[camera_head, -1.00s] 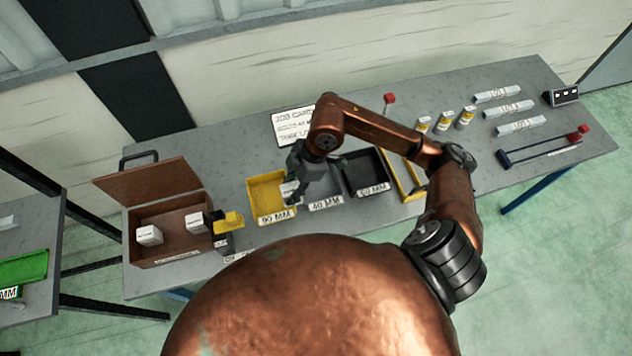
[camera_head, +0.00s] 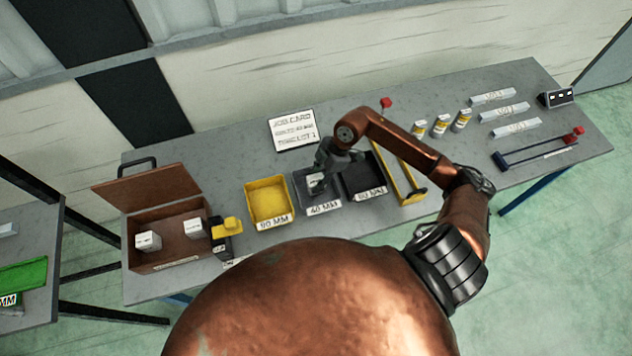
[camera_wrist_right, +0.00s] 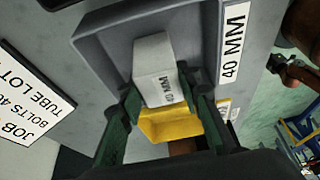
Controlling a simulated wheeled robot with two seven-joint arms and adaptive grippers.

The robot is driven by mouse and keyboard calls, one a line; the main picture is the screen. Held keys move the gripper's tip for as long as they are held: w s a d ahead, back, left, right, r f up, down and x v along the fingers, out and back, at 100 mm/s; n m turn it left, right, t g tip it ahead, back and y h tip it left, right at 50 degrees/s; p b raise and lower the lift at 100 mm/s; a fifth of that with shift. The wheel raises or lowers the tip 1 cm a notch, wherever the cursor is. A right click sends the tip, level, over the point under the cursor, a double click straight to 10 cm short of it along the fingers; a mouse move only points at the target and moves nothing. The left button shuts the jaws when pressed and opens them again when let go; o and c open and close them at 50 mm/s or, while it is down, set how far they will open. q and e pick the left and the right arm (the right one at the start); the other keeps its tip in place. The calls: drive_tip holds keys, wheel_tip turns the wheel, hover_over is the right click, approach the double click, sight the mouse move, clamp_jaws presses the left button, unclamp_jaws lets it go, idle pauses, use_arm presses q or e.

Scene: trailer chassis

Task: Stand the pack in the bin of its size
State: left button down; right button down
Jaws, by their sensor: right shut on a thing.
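My right gripper (camera_head: 322,172) is shut on a white pack (camera_wrist_right: 154,68) marked 40 MM, with one finger on each side of it. In the right wrist view the pack is over or inside the grey bin (camera_wrist_right: 99,42) labelled 40 MM. In the head view that bin (camera_head: 322,210) is partly hidden by the gripper. I cannot tell whether the pack touches the bin floor. The yellow bin (camera_head: 267,202) labelled 90 or 60 MM is to its left, and a black bin (camera_head: 365,178) is to its right. My left gripper is not in view.
A job card (camera_head: 293,130) lies behind the bins. An open brown case (camera_head: 168,258) with two white packs is at the left, beside a yellow and black object (camera_head: 228,228). A yellow-edged tray (camera_head: 410,190) is right of the bins. Small bottles (camera_head: 441,125) stand farther right.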

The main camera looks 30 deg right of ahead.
drive_tip(key=shift+f, duration=0.8)
drive_tip(key=c, duration=1.4)
unclamp_jaws()
drive_tip(key=shift+f, duration=0.15)
drive_tip(key=v, duration=1.2)
drive_tip(key=shift+b, duration=0.3)
